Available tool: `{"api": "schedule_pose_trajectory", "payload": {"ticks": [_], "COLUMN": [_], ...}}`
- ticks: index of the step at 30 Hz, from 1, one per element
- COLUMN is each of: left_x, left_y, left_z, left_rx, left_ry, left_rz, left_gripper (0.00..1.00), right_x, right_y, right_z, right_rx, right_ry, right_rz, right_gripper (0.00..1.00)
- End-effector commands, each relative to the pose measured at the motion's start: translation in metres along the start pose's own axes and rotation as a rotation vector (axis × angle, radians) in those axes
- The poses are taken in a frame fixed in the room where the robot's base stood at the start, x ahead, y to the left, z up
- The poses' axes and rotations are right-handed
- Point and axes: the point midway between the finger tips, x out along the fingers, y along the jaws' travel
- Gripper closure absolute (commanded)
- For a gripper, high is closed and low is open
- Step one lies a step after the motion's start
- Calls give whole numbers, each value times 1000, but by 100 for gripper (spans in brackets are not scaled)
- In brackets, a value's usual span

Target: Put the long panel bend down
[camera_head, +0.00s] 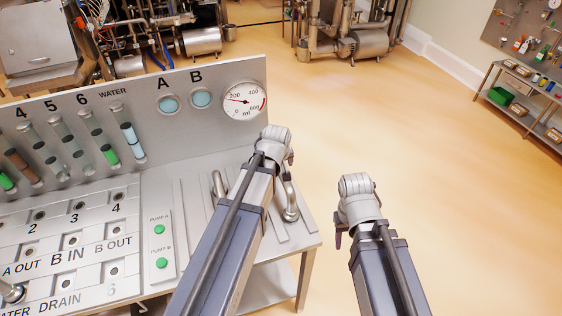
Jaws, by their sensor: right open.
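Curved metal pipe shows on both sides of my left forearm: one piece (218,185) to its left, and one (289,198) to its right with a round end fitting. Both are at the grooved right part of the panel's top. My forearm covers what lies between, so I cannot tell if they are one bend. My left gripper (289,158) is above that part, and its jaws are too small to read. My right gripper (338,232) is open over the floor right of the bench, with no bend seen in it.
The panel has numbered sockets (79,206), two green pump buttons (160,229), tubes and a round gauge (245,101) on its upright back. Another metal pipe end (12,292) shows at lower left. Floor (440,190) to the right is clear; a shelf table (525,98) stands far right.

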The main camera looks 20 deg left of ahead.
Motion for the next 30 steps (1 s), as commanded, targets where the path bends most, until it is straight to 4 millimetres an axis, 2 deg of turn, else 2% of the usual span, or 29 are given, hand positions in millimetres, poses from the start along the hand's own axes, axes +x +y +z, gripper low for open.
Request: {"api": "schedule_pose_trajectory", "payload": {"ticks": [1,6,14,17,21,24,27,30], "left_x": [-17,-38,-44,-50,-73,-90,-104,-112], "left_y": [1,0,0,5,8,3,-4,-8], "left_z": [-2,-1,3,34,117,167,199,214], "left_rx": [0,0,8,121,461,690,854,941], "left_ry": [0,0,-4,-56,-215,-324,-406,-451], "left_rz": [0,0,-1,-20,-68,-91,-103,-108], "left_gripper": [31,31,31,31,31,31,31,31], "right_x": [-16,-35,-39,-38,-39,-39,-39,-39], "right_y": [2,3,4,4,4,4,4,3], "right_z": [1,2,2,2,2,2,2,2], "right_rx": [2,7,9,9,9,9,9,9], "right_ry": [0,0,0,0,0,0,0,0], "right_rz": [-1,-2,-2,-2,-2,-2,-2,-2], "right_gripper": [50,50,50,50,50,50,50,50]}}
